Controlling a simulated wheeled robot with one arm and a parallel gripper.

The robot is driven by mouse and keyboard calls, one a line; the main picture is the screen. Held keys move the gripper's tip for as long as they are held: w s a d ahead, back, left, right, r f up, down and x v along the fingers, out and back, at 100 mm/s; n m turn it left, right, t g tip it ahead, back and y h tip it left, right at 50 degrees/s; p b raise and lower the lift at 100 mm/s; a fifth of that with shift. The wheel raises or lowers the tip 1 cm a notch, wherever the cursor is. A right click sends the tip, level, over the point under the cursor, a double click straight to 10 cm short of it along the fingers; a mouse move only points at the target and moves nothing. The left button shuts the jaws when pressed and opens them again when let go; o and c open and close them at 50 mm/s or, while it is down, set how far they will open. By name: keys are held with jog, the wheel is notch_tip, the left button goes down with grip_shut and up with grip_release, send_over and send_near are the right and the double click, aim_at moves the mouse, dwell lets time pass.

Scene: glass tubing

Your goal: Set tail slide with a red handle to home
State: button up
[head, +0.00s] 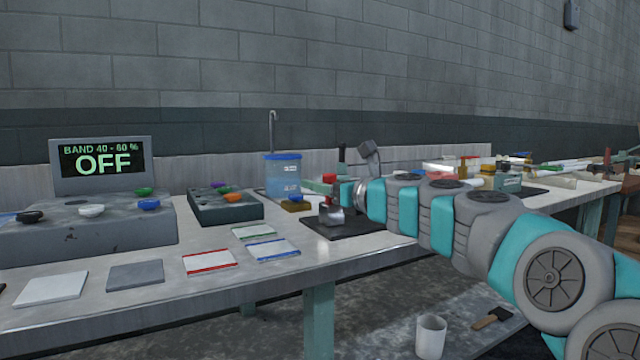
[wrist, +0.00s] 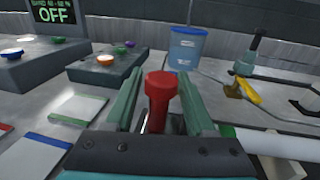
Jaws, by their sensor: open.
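The red handle (head: 329,182) stands upright on a small grey metal block (head: 330,214) over a dark plate (head: 345,229) on the bench. The red handle also shows in the wrist view (wrist: 161,90), large and central, between the two greenish fingers of my gripper (wrist: 158,98). The fingers are apart, one on each side of the handle, with a gap visible on both sides. In the head view my arm reaches in from the right and its end is right beside the handle. The slide's track and any home mark are hidden or too small to tell.
A blue-lidded container (head: 283,175) stands behind the slide. A dark tray with coloured knobs (head: 225,208) and a display reading OFF (head: 102,165) are to the left. Flat coloured-edge cards (head: 210,262) lie in front. A white tube (wrist: 275,143) lies right of my gripper.

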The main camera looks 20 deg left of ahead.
jog(key=shift+w+a, duration=0.15)
jog(key=shift+a, duration=0.15)
grip_shut()
dwell(0.3)
jog(key=shift+r, duration=0.1)
dwell(0.9)
